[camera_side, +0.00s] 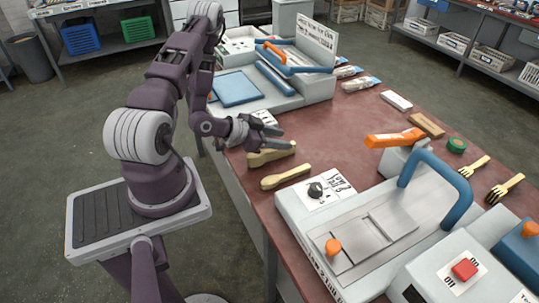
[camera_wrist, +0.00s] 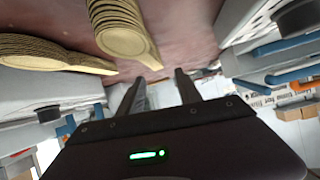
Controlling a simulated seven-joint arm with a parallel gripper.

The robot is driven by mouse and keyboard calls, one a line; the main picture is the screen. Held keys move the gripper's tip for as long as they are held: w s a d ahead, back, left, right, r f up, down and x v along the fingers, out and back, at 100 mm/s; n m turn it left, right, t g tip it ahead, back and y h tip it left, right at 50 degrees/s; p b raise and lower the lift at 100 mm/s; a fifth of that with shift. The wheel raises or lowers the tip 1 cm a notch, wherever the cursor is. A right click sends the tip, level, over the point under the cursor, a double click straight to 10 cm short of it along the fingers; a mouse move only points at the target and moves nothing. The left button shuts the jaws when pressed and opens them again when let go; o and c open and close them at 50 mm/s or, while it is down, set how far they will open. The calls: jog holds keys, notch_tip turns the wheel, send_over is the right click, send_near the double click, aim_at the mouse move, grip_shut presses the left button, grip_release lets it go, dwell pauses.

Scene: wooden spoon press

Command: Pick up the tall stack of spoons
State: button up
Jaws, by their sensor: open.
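The thicker stack of pale wooden spoons (camera_side: 268,156) lies on the red-brown table near its left edge in the side view. A second, thinner-looking spoon stack (camera_side: 286,177) lies just in front of it. My gripper (camera_side: 284,138) is open, above and close beside the thicker stack, partly hiding it. In the wrist view my gripper's two fingers (camera_wrist: 160,77) are apart with no spoon between them. One layered stack (camera_wrist: 122,38) lies just beyond the fingers, and another (camera_wrist: 45,54) is at the left. I cannot tell whether a finger touches a stack.
A grey press with a blue handle (camera_side: 440,180) stands at the right front. A second machine with a blue tray (camera_side: 237,88) stands at the back left. Wooden forks (camera_side: 504,188) and a green round item (camera_side: 456,145) lie at the right. The table's middle (camera_side: 340,130) is clear.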

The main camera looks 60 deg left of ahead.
aim_at(293, 142)
jog(key=shift+s+d+f+n+t, duration=0.1)
jog(key=shift+s+f+n+t, duration=0.1)
jog(key=shift+s+n+t, duration=0.2)
jog(key=shift+s+d+f+n+t, duration=0.1)
jog(key=shift+s+f+n+t, duration=0.15)
jog(key=shift+s, duration=0.2)
jog(key=x, duration=0.7)
jog(key=shift+a, duration=0.2)
grip_shut()
